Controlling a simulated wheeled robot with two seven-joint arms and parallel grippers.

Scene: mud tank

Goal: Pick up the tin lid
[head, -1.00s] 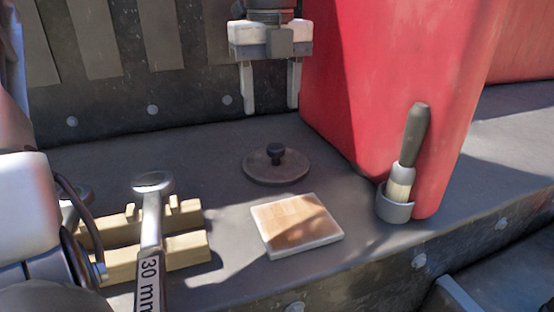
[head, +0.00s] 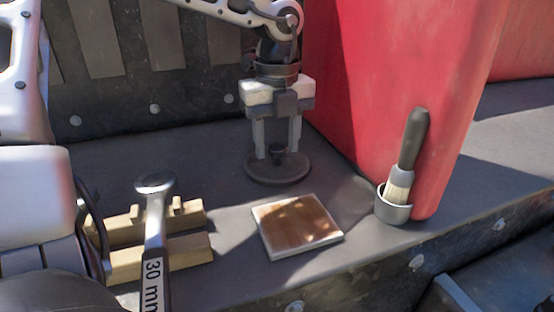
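The tin lid (head: 262,176) is a dark round disc with a small black knob (head: 278,152) in its middle. It lies flat on the dark ledge, in shadow. My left gripper (head: 277,154) points straight down over it, with one finger on each side of the knob. The fingers look apart, with gaps between them and the knob. The fingertips are close above the disc; I cannot tell whether they touch it. My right gripper is not seen in the head view.
A tile with a brown face (head: 300,226) lies in front of the lid. A brush (head: 413,140) stands in a grey cup (head: 393,207) by the red block (head: 385,90). A 30 mm wrench (head: 155,225) rests on a wooden rack (head: 190,253). A dark wall stands behind.

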